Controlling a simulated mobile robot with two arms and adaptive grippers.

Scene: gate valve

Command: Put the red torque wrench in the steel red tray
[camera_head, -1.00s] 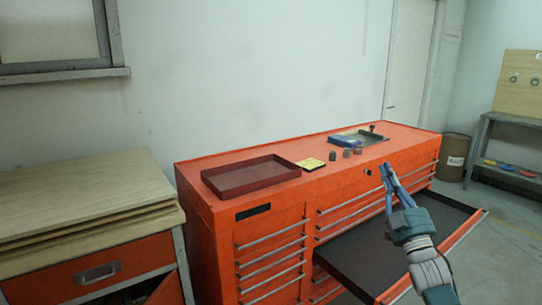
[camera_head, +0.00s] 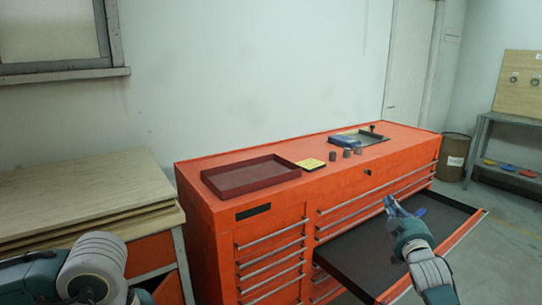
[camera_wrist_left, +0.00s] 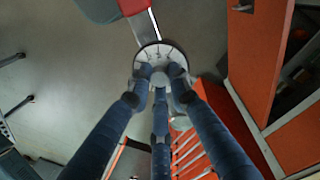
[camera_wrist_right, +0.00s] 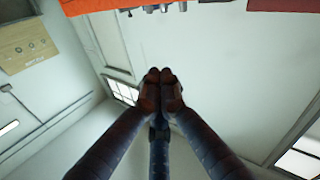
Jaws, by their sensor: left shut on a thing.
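The dark red steel tray (camera_head: 221,188) lies empty on the left part of the orange cabinet top. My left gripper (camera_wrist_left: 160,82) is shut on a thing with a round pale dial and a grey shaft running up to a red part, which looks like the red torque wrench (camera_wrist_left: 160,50). The wrench hangs clear of the floor in the left wrist view; the head view shows only my left arm at lower left, not its gripper. My right gripper (camera_head: 392,205) is over the open drawer; in the right wrist view its fingertips (camera_wrist_right: 160,78) meet, with nothing between them.
The orange cabinet (camera_head: 222,245) has one drawer (camera_head: 345,262) pulled out at the right. A yellow block (camera_head: 311,164), several small grey sockets (camera_head: 346,153) and a blue and grey tray (camera_head: 365,138) stand on its top. A wooden bench (camera_head: 75,190) stands at left.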

